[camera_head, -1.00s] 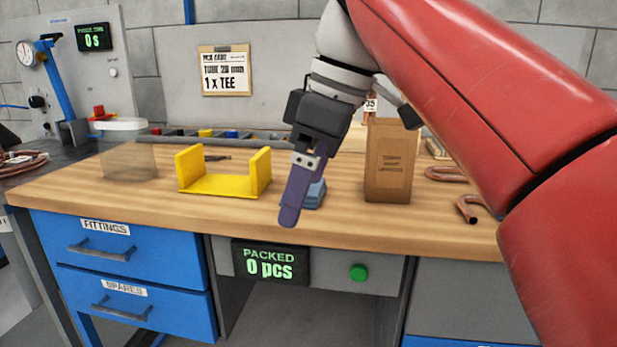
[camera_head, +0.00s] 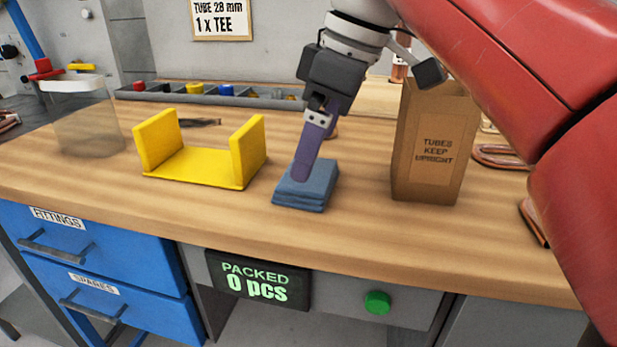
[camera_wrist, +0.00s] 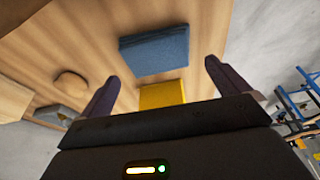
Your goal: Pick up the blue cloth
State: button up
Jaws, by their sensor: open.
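The blue cloth (camera_head: 299,193) is a folded, flat stack on the wooden bench top, between the yellow bracket and the cardboard box. In the wrist view the cloth (camera_wrist: 154,50) lies ahead of the fingers, left of centre. My gripper (camera_head: 302,176) points down at the cloth in the head view, its purple finger overlapping the cloth's upper part. In the wrist view the two fingers of my gripper (camera_wrist: 160,85) are wide apart with nothing between them that they grip. Whether the fingertips touch the cloth cannot be told.
The yellow U-shaped bracket (camera_head: 200,165) stands left of the cloth. A cardboard box (camera_head: 432,145) marked to keep tubes upright stands to the right. Copper pieces (camera_head: 500,157) lie at right.

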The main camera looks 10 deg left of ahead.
aim_at(312, 174)
jog(key=b+x, duration=0.1)
jog(key=x, duration=0.3)
jog(key=shift+w+f, duration=0.1)
jog(key=shift+f, duration=0.2)
jog(key=shift+d, duration=0.1)
jog(key=c, duration=0.7)
jog(key=shift+r, duration=0.1)
notch_tip(312, 174, up, 10)
jog(key=p, duration=0.1)
